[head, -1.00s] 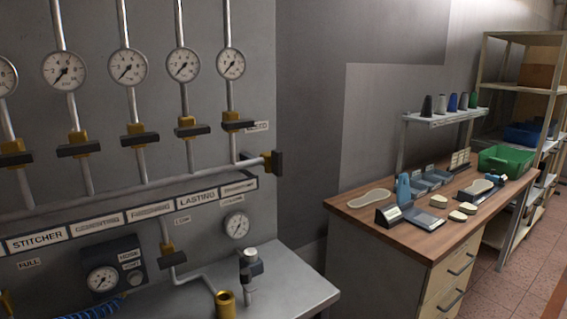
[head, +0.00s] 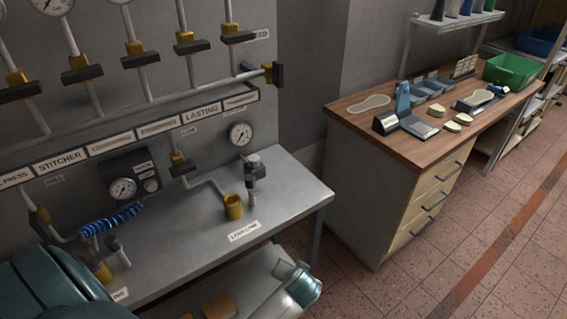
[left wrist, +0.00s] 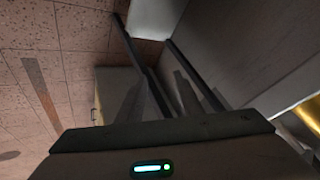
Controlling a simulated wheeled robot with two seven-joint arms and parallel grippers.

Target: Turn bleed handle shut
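The handle taken as the bleed handle is a dark block (head: 277,73) on a brass fitting at the right end of the manifold pipe in the head view. It stands upright, crosswise to the pipe. A partly hidden label ending in "ED" (head: 262,35) is just above it. My left gripper (left wrist: 168,85) shows in the left wrist view as two grey fingers apart, with nothing seen between them; it points toward the floor and bench legs, away from the handle. Neither gripper's fingers are clear in the head view, where teal parts of my arms show along the bottom.
A grey metal bench (head: 285,190) below the panel carries a brass cup (head: 233,207), a small upright valve (head: 254,168) and a blue coiled hose (head: 110,219). Several dark valve handles line the pipes. A wooden workbench (head: 400,150) stands right, with open tiled floor before it.

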